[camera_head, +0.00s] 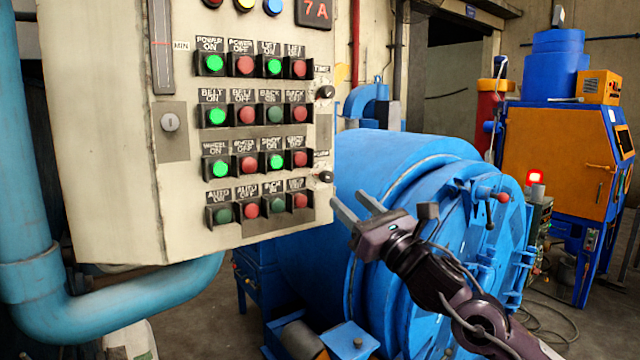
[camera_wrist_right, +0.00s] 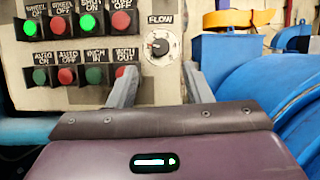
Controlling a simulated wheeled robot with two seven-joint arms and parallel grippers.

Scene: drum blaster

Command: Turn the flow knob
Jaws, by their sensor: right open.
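The flow knob (camera_head: 326,176) is a small black knob on a white dial at the lower right edge of the beige control panel (camera_head: 110,130). In the right wrist view the flow knob (camera_wrist_right: 159,46) sits under the label FLOW, with its dial marks visible. My right gripper (camera_head: 350,201) is open and empty, just below and to the right of the knob in the head view. In the right wrist view its two fingers (camera_wrist_right: 160,84) point toward the panel, and the knob appears between and above the tips, apart from them. My left gripper is not in view.
Lit and unlit push buttons (camera_head: 246,165) fill the panel beside the knob. A similar timer knob (camera_head: 325,92) sits higher on the same edge. A large blue drum machine (camera_head: 400,160) stands behind my right arm. A blue pipe (camera_head: 25,200) runs down the left.

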